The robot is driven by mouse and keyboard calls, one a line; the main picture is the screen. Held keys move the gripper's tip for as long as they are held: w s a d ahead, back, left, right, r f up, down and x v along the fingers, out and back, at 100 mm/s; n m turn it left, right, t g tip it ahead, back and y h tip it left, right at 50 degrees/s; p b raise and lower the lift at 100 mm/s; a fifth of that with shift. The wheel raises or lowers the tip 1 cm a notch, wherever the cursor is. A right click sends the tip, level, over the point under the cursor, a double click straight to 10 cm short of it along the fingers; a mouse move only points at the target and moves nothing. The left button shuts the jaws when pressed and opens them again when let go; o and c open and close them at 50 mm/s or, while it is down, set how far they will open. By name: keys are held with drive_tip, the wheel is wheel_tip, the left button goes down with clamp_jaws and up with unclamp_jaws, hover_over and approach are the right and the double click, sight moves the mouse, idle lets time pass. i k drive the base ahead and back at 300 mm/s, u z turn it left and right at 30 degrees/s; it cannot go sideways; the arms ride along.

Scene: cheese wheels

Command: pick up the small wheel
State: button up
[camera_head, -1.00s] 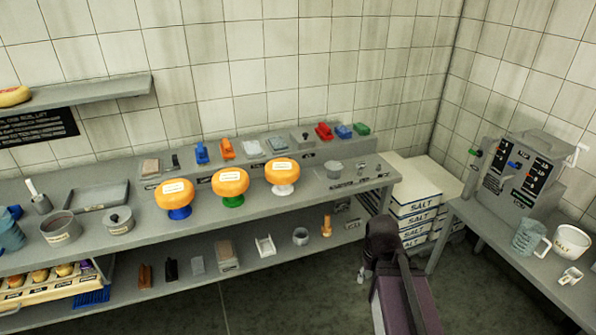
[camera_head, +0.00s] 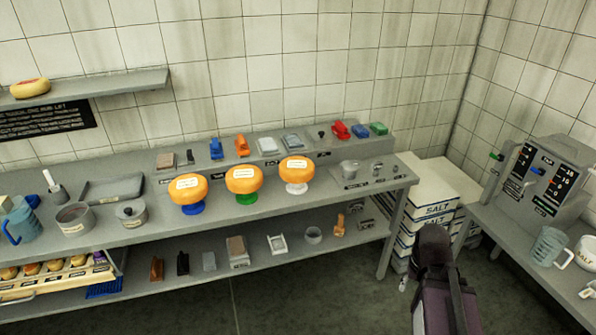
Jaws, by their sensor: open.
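Three orange cheese wheels with white labels stand on the long bench: one on a blue stand (camera_head: 188,188), one on a green stand (camera_head: 244,180) and one on a white stand (camera_head: 297,170). They look about alike in size. Several small yellow-orange wheels (camera_head: 54,264) sit in a labelled rack on the lower shelf at far left. Which one is the small wheel I cannot tell. My dark and purple arm rises at lower right, apart from all wheels; its gripper is not visible.
The bench (camera_head: 330,205) holds pots, a tray and a back ledge with small coloured tools. More tools lie on its lower shelf (camera_head: 200,283). Salt boxes (camera_head: 440,205) are stacked at its right end. A second table holds a control box (camera_head: 545,175) and jugs. Floor before the bench is clear.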

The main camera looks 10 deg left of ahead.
sight(293, 169)
drive_tip(key=u, duration=0.05)
drive_tip(key=i, duration=1)
drive_tip(key=z, duration=0.05)
